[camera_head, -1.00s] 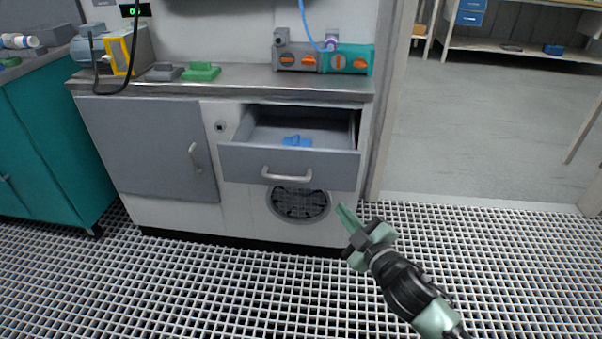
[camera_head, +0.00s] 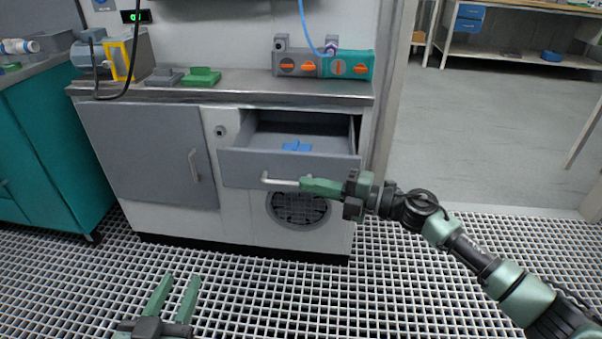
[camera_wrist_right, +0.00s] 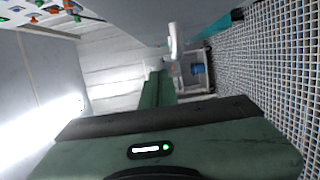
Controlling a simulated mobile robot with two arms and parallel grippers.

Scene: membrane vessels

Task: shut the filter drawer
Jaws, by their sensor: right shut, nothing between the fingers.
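The filter drawer (camera_head: 240,168) has a grey front with a pale bar handle (camera_head: 279,182) and stands pulled out of the white cabinet. A blue piece (camera_head: 296,146) lies inside it. My right gripper (camera_head: 304,184) is shut and empty, with its fingertips at the right end of the handle in the head view. I cannot tell whether they touch it. The right wrist view shows the green fingers (camera_wrist_right: 156,88) together close to the pale handle (camera_wrist_right: 173,42). My left gripper (camera_head: 179,279) is open and empty, low at the front left, away from the drawer.
A grey cabinet door (camera_head: 150,155) is closed left of the drawer, and a round black grille (camera_head: 298,208) sits below it. The metal worktop (camera_head: 230,94) holds a green block (camera_head: 201,76) and a valve unit (camera_head: 345,65). The grated floor in front is clear.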

